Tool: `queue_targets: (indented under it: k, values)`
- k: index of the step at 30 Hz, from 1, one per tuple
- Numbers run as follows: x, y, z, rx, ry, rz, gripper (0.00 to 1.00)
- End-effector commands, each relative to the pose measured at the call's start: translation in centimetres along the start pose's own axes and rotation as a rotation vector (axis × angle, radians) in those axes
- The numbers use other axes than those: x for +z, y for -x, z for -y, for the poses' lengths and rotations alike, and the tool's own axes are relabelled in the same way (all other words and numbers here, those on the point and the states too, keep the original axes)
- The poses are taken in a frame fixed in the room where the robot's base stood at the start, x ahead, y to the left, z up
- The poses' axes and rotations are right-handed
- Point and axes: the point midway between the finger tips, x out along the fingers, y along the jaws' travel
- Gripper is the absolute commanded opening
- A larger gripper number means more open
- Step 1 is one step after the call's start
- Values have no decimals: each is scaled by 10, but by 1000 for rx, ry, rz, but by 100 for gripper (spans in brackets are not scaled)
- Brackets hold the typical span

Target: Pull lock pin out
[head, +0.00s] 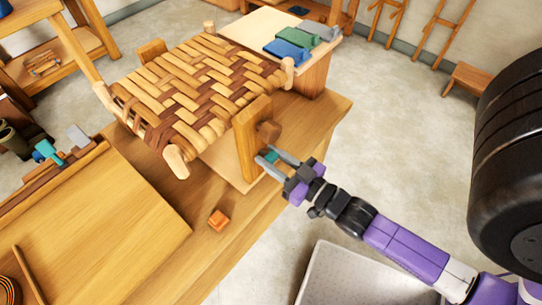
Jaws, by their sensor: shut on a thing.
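My gripper (266,155) is at the right side of an upright wooden block (246,138) that stands by the woven seat. Its two grey fingers are closed on a small teal piece, which looks to be the lock pin (271,156). The fingers hide part of it, and I cannot tell how far it sits in the wood. A round brown wooden knob (268,131) sticks out of the block just above the fingers. The woven bark seat (195,85), in light and dark strips, lies on the bench with its frame posts showing at the corners.
A small orange block (218,219) lies on the wooden bench (190,262) below the seat. A grey bin (345,277) stands on the floor at the lower right. Open floor lies right of the bench.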

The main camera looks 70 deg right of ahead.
Motion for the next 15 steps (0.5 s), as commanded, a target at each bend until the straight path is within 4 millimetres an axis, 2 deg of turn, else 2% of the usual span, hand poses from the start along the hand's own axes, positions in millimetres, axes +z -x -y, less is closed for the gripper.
queue_targets:
  k: [11, 15]
  values:
    - [-1, 0, 1, -3, -1, -2, 0]
    - [-1, 6, 1, -2, -1, -2, 0]
